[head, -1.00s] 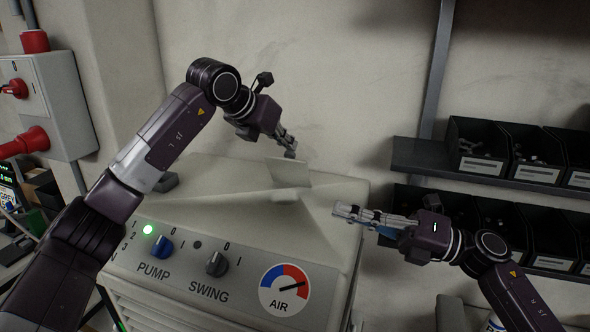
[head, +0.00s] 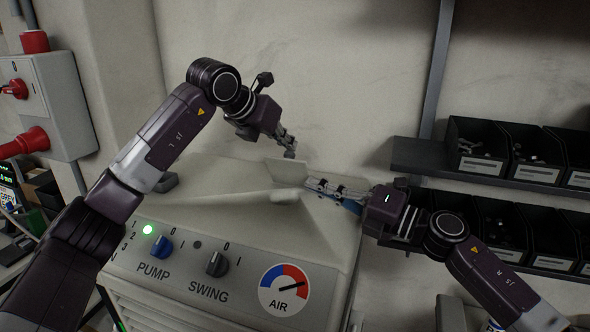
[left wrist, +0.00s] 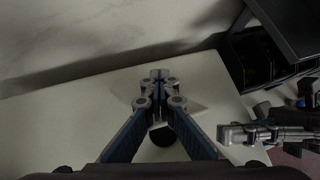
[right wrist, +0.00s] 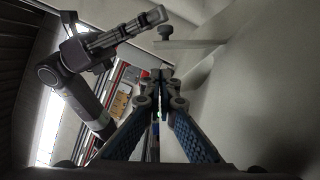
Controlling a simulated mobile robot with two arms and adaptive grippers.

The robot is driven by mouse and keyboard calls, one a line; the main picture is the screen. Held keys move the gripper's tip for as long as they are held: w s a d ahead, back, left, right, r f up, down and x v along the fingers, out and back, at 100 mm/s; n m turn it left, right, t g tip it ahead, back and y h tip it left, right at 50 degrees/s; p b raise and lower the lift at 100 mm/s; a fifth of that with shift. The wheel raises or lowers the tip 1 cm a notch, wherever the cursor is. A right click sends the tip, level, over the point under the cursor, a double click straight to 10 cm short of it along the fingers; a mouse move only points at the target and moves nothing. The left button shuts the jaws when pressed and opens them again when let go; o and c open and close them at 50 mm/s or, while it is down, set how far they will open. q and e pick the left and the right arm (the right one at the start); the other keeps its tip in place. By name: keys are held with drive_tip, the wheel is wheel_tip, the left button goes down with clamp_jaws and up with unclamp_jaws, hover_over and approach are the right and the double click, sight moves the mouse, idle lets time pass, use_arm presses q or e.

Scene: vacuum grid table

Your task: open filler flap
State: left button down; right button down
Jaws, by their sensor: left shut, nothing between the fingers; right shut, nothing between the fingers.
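The filler flap (head: 287,172) is a pale panel on top of the light grey machine (head: 215,195). It looks raised from the top, and a small pale ledge (head: 286,196) shows in front of it. In the right wrist view the flap (right wrist: 195,44) is seen nearly edge-on, with a dark knob (right wrist: 165,32) near its end. My left gripper (head: 290,154) is shut and empty, just above the flap's upper edge; I cannot tell whether it touches. My right gripper (head: 308,184) is shut and empty, its tips close to the flap's right side.
The machine's front has a PUMP knob (head: 160,246), a SWING knob (head: 216,263) and an AIR gauge (head: 284,290). A green lamp (head: 148,229) is lit. Shelves with black bins (head: 485,150) stand at the right. A wall (head: 330,70) rises behind, and a switch box (head: 55,100) is at the left.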

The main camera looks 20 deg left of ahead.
sight(281, 163)
use_arm(q)
drive_tip(key=shift+a, duration=0.15)
use_arm(e)
drive_tip(key=x, duration=0.7)
drive_tip(key=shift+w+d, duration=0.1)
drive_tip(key=shift+w, duration=0.3)
drive_tip(key=shift+w+d+r, duration=0.15)
drive_tip(key=shift+w+r, duration=0.15)
drive_tip(key=shift+w, duration=0.3)
